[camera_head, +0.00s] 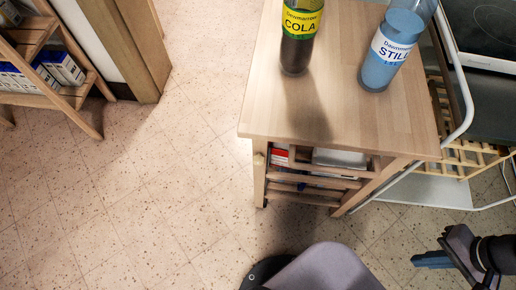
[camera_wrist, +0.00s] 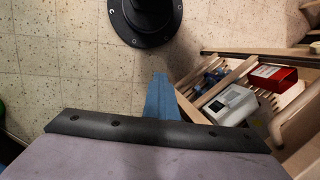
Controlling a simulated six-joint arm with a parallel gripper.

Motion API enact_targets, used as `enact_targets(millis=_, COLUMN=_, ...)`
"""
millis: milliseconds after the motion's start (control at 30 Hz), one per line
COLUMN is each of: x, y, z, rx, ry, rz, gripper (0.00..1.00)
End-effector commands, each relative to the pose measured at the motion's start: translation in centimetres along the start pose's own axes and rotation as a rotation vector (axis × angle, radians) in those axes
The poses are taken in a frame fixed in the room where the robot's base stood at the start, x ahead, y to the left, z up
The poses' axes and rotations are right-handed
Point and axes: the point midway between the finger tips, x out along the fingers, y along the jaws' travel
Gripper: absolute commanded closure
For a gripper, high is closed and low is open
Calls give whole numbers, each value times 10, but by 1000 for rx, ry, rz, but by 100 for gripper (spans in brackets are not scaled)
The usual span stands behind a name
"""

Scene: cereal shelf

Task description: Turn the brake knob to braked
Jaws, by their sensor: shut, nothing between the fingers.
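A small round pale knob (camera_head: 259,159) sits on the front left leg of the wooden cart (camera_head: 215,0), just under its top; I cannot tell for sure that it is the brake knob or how it is set. My gripper (camera_head: 420,259) is at the lower right of the head view, well to the right of the knob and apart from the cart. Its blue fingers are together and empty; they also show in the wrist view (camera_wrist: 160,95). I cannot make out the knob in the wrist view.
A cola bottle (camera_head: 299,40) and a blue bottle (camera_head: 391,50) stand on the cart top. Boxes lie on the slatted shelf below. A white-framed rack (camera_head: 415,190) stands at right, a wooden shelf (camera_head: 40,85) at upper left. The floor left of the cart is clear.

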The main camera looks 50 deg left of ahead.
Motion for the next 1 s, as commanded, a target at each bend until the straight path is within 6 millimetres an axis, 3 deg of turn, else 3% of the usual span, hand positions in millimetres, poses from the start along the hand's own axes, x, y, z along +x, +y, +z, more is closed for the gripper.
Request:
enact_targets(millis=433, x=15, y=6, z=-6, rx=1, ry=-26, rz=-27, gripper=100)
enact_targets(millis=900, x=17, y=7, z=-7, rx=0, ry=-32, rz=-34, gripper=100)
enact_targets(millis=933, x=17, y=7, z=-7, rx=0, ry=-32, rz=-34, gripper=99)
enact_targets(millis=1000, x=17, y=7, z=-7, rx=0, ry=-32, rz=-34, gripper=83)
